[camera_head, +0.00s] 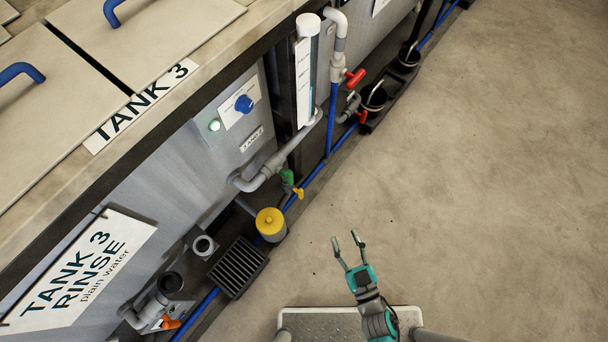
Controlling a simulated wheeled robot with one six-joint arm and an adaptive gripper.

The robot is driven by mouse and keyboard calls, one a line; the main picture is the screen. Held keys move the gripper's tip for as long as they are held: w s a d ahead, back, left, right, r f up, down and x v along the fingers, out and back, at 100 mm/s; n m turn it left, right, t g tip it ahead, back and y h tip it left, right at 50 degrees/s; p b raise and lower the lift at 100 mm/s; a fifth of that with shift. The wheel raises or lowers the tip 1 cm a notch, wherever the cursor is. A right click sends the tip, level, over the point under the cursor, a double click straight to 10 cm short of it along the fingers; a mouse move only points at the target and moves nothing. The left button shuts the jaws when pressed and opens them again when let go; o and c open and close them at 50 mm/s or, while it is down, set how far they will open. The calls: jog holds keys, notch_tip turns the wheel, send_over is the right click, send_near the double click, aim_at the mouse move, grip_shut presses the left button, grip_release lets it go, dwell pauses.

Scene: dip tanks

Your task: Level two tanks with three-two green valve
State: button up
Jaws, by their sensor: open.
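The valve with a green body (288,177) sits low on the pipework at the foot of tank 3, near the blue floor pipe. A small yellow handle (298,192) is beside it. Tank 3 (70,270) is on the left, with a sign reading "TANK 3 RINSE plain water". A clear vertical level tube (304,80) with a white cap stands at the tank's right end. My gripper (347,240) is open and empty over the bare floor, to the right of and below the green valve, apart from it. The neighbouring tank is only partly in view at the top.
A yellow-capped canister (270,222) and a black floor grate (238,267) stand below the green valve. A red-handled valve (355,78) is further up. An orange-handled valve (171,322) is at bottom left. The floor (480,180) on the right is clear.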

aim_at(292, 178)
jog(key=w+a+f+n+g+y, duration=0.3)
jog(key=w+a+f+y, duration=0.15)
jog(key=w, duration=0.45)
jog(key=w+a+f+n+g+y, duration=0.3)
jog(key=w+f, duration=0.3)
jog(key=w, duration=0.2)
jog(key=x, duration=1.1)
jog(key=shift+f, duration=0.1)
jog(key=shift+c, duration=0.3)
grip_shut()
